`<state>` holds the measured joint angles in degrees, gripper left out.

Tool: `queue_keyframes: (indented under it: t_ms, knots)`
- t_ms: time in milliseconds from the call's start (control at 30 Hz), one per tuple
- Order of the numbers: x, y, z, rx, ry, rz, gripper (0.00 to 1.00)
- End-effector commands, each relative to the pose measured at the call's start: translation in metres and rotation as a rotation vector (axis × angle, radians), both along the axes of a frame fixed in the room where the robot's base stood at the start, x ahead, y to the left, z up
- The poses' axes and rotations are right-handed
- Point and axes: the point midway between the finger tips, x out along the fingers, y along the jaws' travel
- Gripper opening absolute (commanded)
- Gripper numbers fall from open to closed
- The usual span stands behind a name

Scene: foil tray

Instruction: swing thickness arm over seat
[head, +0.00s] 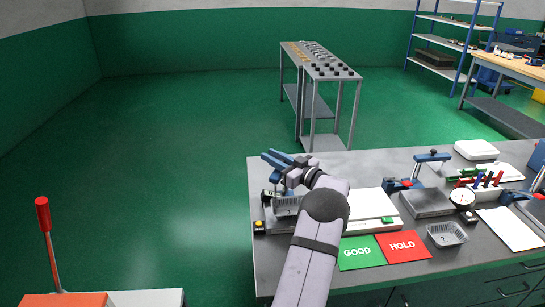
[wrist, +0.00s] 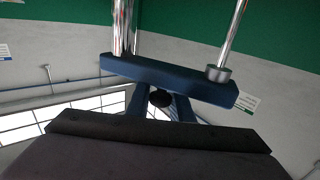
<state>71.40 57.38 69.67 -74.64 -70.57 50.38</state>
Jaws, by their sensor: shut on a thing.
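The blue thickness arm (head: 276,157) is at the left end of the bench, above its stand. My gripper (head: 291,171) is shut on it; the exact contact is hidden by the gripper. In the wrist view a blue bar (wrist: 165,77) crosses the frame, with chrome rods above it and a black knob (wrist: 160,98) below. A small foil tray (head: 286,206) is below my gripper on the left, on what appears to be the seat, partly covered by my arm. A small dial gauge (head: 266,197) is at its left.
White panel (head: 371,203), green GOOD card (head: 357,254) and red HOLD card (head: 402,246) lie right of my arm. Another foil tray (head: 447,234), a grey block fixture (head: 427,203) and a round dial (head: 462,199) stand further right.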

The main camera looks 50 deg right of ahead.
Motion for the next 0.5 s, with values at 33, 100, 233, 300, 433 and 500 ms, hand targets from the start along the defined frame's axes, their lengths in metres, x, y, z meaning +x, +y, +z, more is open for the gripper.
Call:
queue_keyframes:
  t_ms: [33, 100, 233, 300, 433, 500]
  knots:
    - [0.0004, 0.0003, 0.0015, -0.001, -0.003, 0.001, 0.0]
    - [0.0005, 0.0002, 0.0016, -0.002, -0.004, 0.001, 0.0]
    - [0.0006, 0.0002, 0.0018, -0.002, -0.004, 0.001, 0.24]
    - [0.0006, 0.0002, 0.0018, -0.002, -0.004, 0.0, 0.36]
    - [0.0005, 0.0001, 0.0014, -0.002, -0.003, 0.0, 0.36]
    - [0.0005, 0.0001, 0.0012, -0.002, -0.002, 0.0, 0.36]
